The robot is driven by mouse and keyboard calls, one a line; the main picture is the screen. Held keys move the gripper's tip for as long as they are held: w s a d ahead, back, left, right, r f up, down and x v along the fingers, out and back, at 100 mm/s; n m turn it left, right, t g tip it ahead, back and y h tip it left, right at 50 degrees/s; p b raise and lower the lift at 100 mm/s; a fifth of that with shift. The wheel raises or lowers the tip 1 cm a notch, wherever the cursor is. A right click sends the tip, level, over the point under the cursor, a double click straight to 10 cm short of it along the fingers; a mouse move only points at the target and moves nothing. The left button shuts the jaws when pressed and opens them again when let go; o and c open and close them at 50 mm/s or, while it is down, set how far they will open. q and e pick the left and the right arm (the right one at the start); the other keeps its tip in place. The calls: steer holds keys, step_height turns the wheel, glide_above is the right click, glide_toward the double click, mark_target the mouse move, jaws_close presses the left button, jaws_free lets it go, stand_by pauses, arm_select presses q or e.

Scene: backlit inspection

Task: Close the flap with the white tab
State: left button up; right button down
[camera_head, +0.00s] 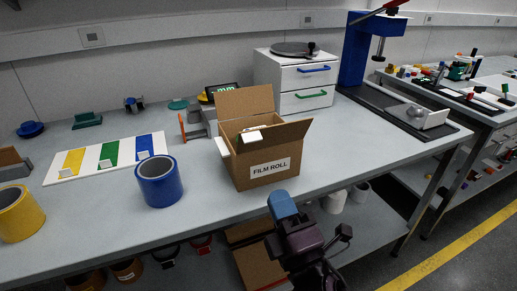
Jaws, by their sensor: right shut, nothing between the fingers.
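An open cardboard box (264,181) labelled FILM ROLL stands on the grey workbench. Its back flap (245,102) stands upright. Its right flap (285,134) slants outward over the front right. A white tab (222,147) shows at the box's left side; the flap it sits on is seen nearly edge-on, so its angle is hard to tell. A small white piece also shows at the opening. My right gripper (281,204), with blue fingertips, is shut and empty, in front of the box near the bench's front edge, apart from it. My left gripper is out of view.
A blue roll (159,182) stands left of the box, a yellow roll (18,214) farther left. A coloured striped board (106,159) lies behind them. A white drawer unit (296,80) and a blue press (366,50) stand behind. The bench right of the box is clear.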

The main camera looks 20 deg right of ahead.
mark_target(254, 141)
steer(key=shift+p+x, duration=1)
steer(key=shift+x, duration=4.65)
